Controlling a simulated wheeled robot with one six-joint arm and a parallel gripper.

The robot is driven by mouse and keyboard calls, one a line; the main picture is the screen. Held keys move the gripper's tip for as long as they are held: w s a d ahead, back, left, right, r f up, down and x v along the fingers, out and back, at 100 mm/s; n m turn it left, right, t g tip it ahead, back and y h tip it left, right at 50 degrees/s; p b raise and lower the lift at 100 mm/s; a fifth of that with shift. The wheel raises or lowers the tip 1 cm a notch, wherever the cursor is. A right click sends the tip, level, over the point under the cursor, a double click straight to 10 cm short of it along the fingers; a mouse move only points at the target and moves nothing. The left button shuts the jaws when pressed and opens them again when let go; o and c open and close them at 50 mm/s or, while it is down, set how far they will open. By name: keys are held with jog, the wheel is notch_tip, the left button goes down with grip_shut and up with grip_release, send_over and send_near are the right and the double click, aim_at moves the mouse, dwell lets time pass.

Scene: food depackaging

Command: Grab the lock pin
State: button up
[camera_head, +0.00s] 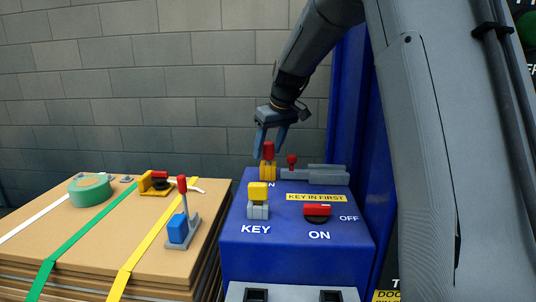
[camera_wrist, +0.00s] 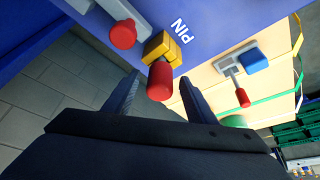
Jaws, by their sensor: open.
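The lock pin has a red grip (camera_head: 268,150) above a yellow block (camera_head: 267,172) at the back of the blue control box. In the wrist view the red grip (camera_wrist: 160,82) shows near the "PIN" label, with the yellow block (camera_wrist: 162,46) beyond it. My gripper (camera_head: 270,151) is open and points down over the pin. In the wrist view its two fingers (camera_wrist: 160,78) stand one on each side of the red grip, with a gap showing on both sides. I see no contact.
A grey bolt with a red knob (camera_head: 292,160) is close to the right of the pin. The blue box (camera_head: 290,245) also carries a yellow key (camera_head: 257,192) and a red switch (camera_head: 317,210). Strapped cardboard (camera_head: 90,225) at left holds green tape (camera_head: 89,190) and a red-handled tool (camera_head: 182,215).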

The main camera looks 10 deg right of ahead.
jog(key=c, duration=1.2)
jog(key=shift+r, duration=0.15)
